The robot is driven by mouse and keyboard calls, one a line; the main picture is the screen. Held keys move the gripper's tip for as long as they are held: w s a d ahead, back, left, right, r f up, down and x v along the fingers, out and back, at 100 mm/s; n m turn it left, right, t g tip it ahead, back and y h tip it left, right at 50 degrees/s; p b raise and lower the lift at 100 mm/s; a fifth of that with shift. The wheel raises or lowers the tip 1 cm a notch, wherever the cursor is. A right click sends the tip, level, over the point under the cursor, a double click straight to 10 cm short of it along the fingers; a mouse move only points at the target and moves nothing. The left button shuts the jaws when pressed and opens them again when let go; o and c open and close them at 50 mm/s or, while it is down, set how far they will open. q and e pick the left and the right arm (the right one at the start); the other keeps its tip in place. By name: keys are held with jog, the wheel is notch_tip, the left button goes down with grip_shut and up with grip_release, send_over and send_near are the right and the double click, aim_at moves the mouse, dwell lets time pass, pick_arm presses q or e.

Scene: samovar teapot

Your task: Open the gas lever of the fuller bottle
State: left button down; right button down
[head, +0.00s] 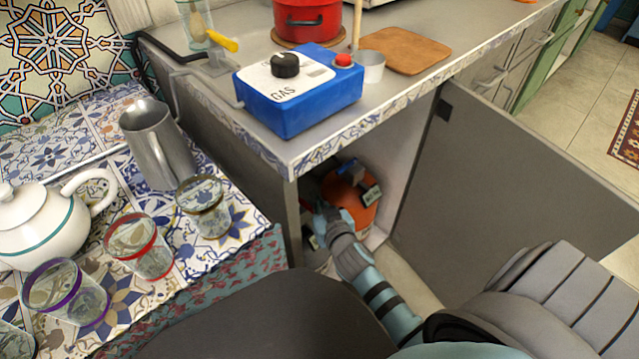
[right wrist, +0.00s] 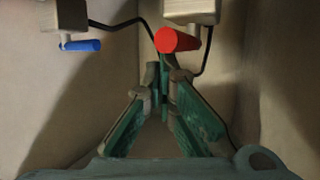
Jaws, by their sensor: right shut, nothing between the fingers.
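An orange gas bottle (head: 362,211) stands in the open cabinet under the counter, with a small pale box on its side. My right gripper (head: 322,214) is inside the cabinet, at the left of this bottle, and hides part of it. In the right wrist view the right gripper (right wrist: 160,78) is shut and empty. Its tips are just below a red lever (right wrist: 176,40) on a grey valve box. A blue lever (right wrist: 82,45) sits under another grey box at upper left. Which bottle is fuller cannot be told. My left gripper is out of view.
The open grey cabinet door (head: 495,180) lies to the right of the opening. Black hoses (right wrist: 122,26) run between the boxes. A blue gas box (head: 300,105) stands on the counter above. Glasses and a white teapot (head: 40,225) stand at left.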

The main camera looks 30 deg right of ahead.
jog(key=shift+s+a, duration=0.3)
jog(key=shift+a, duration=0.45)
jog(key=shift+a+f, duration=0.1)
